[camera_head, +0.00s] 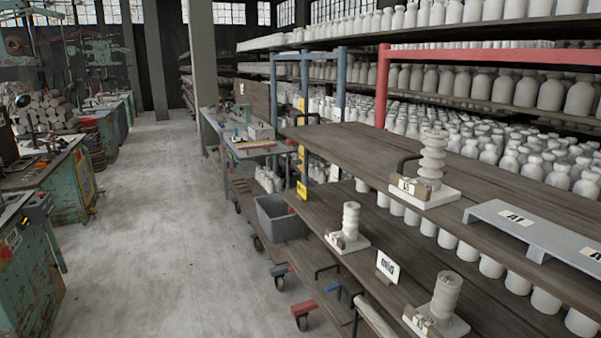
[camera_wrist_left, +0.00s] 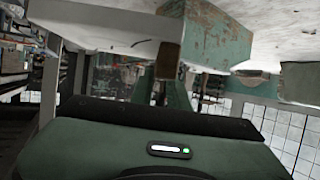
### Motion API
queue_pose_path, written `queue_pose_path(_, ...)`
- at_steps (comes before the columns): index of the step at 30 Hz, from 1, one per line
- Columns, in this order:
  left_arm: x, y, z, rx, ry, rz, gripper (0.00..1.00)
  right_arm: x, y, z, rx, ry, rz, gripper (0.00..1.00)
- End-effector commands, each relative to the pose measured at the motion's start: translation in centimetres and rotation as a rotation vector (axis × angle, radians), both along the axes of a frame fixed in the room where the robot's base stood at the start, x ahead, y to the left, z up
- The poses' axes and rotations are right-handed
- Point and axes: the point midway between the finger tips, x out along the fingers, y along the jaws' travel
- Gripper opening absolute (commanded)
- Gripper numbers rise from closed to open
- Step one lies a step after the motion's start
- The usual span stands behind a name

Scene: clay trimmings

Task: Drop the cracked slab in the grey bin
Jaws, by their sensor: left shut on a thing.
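The grey bin (camera_head: 283,222) stands on the lower level of the shelving, just right of the aisle; its inside is mostly hidden. In the left wrist view the picture looks upside down, and the green housing of my left gripper (camera_wrist_left: 165,75) fills the bottom. Beyond it a pale, flat slab (camera_wrist_left: 95,22) shows at the top, with its edge toward the camera. The gripper is shut on it, though the contact is hard to make out. I cannot tell a crack for certain. Neither gripper shows in the head view.
White ribbed pieces on bases stand on the plank shelves, one (camera_head: 349,222) right of the bin. A "mid" sign (camera_head: 387,266) and a grey riser (camera_head: 540,232) are nearby. Red-and-black castors (camera_head: 303,312) stick out into the aisle. Green cabinets (camera_head: 40,270) line the left; the floor (camera_head: 165,230) between is clear.

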Motion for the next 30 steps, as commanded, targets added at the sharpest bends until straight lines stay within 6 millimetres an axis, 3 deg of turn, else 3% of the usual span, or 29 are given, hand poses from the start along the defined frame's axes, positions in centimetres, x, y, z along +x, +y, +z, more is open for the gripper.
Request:
queue_pose_path(3, 0.0, -2.9, 0.1, -0.004, -0.001, -0.005, 0.0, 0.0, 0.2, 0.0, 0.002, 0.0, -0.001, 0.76)
queue_pose_path(7, 0.0, -4.4, 0.3, -0.001, -0.003, -0.006, 0.0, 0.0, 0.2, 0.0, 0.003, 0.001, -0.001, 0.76)
queue_pose_path(18, 0.0, -4.5, 0.2, 0.005, -0.002, -0.013, 0.0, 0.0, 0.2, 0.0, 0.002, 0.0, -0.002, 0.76)
queue_pose_path(26, -0.7, -3.8, -3.8, 0.027, 0.0, -0.265, 0.0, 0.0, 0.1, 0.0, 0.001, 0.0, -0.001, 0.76)
queue_pose_path(30, -1.4, -4.3, -5.1, 0.01, -0.001, -0.381, 0.0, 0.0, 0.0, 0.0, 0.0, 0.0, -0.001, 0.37)
